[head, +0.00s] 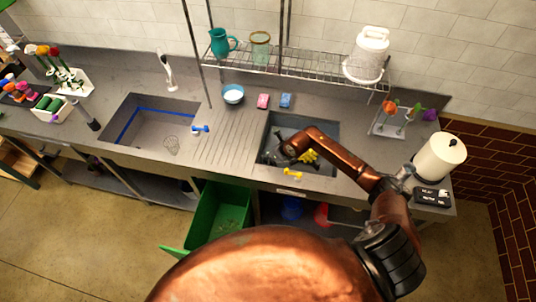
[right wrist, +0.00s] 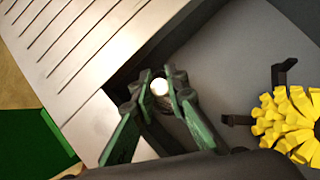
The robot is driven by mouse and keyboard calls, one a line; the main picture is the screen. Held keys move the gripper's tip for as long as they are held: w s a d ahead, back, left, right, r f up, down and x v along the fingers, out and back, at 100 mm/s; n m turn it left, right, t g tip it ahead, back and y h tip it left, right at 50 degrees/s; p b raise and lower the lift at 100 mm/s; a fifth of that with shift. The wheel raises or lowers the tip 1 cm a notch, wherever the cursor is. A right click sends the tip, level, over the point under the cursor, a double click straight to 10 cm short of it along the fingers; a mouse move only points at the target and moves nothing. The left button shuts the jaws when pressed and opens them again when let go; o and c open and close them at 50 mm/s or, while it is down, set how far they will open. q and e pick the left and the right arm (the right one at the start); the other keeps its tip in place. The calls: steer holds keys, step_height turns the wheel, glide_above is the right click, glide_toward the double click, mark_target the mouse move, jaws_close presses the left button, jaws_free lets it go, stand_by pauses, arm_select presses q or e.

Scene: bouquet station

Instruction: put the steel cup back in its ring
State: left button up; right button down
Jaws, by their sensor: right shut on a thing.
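My right gripper (head: 284,151) reaches down over the right-hand sink basin (head: 266,133), by its left side. In the right wrist view its fingertips (right wrist: 160,88) are closed on a small round thing (right wrist: 160,87) with a bright, shiny top. The fingers hide most of it, so I cannot tell from its shape whether it is the steel cup. I cannot make out the cup's ring in either view. My left gripper is not in view.
A yellow, many-petalled thing (right wrist: 290,125) lies in the basin right of the gripper. A smaller yellow thing (head: 292,174) is at the counter's front edge. The ribbed drainboard (head: 226,140) to the left is mostly clear. A green bin (head: 207,215) stands below.

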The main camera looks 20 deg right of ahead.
steer(key=shift+f, duration=0.25)
stand_by(0.3)
steer(key=shift+f+b, duration=0.4)
steer(key=shift+b, duration=0.05)
steer(key=c, duration=1.8)
jaws_free()
steer(key=shift+c, duration=0.2)
steer(key=v, duration=1.2)
